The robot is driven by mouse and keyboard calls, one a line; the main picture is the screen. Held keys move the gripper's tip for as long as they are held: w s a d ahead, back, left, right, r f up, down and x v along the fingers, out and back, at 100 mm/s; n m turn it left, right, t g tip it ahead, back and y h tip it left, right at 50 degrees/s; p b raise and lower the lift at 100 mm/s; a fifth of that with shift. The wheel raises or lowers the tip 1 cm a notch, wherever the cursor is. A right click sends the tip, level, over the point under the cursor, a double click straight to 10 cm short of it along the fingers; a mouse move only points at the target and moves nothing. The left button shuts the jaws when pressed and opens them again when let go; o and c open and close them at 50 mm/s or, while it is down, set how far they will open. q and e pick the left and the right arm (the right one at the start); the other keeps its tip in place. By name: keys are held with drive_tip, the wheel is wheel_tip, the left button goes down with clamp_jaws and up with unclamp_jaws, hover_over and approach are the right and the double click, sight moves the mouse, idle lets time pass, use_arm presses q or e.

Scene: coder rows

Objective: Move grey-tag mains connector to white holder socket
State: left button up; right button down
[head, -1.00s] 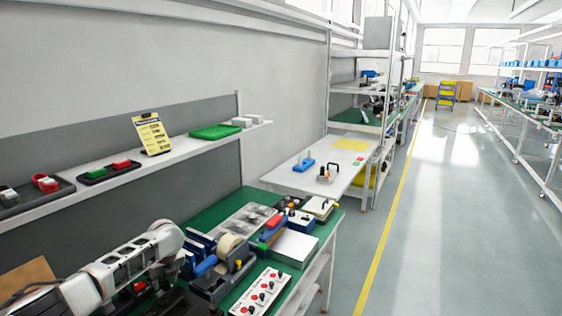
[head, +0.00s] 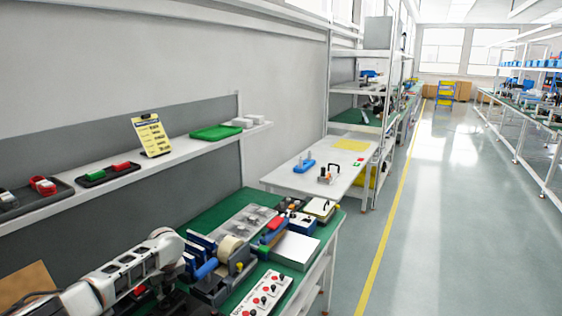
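My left arm comes in from the lower left over the green bench (head: 205,220). Its dark gripper (head: 168,298) points down at the bottom edge, partly hidden by the wrist and cut off. I cannot see whether its fingers are open or shut, or hold anything. My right gripper is not in view. I cannot make out a grey-tag mains connector or pick out the white holder socket for certain. A white panel (head: 250,303) with several red and black round parts lies at the bench front, right of the gripper.
A tape dispenser (head: 212,287), a white-topped box (head: 295,250) and blue bins crowd the bench. A shelf (head: 140,177) with trays and a yellow sign (head: 152,135) runs above it. A white table (head: 322,181) stands beyond. The aisle (head: 430,210) at right is clear.

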use_arm(q)
drive_tip(key=shift+r, duration=0.3)
clamp_jaws()
idle(0.3)
drive_tip(key=shift+d+n, duration=0.1)
drive_tip(key=shift+n, duration=0.4)
drive_tip(key=shift+n+g+y+b, duration=0.45)
drive_tip(key=shift+n+b, duration=0.25)
drive_tip(key=shift+n, duration=0.4)
drive_tip(key=shift+w+n+b, duration=0.1)
drive_tip(key=shift+n+b, duration=0.2)
drive_tip(key=shift+b, duration=0.05)
drive_tip(key=shift+r+b, duration=0.1)
drive_tip(key=shift+b, duration=0.2)
drive_tip(key=shift+f+n, duration=0.2)
drive_tip(key=shift+n, duration=0.1)
drive_tip(key=shift+f+b, duration=0.25)
drive_tip(key=shift+b, duration=0.1)
drive_tip(key=shift+f, duration=0.25)
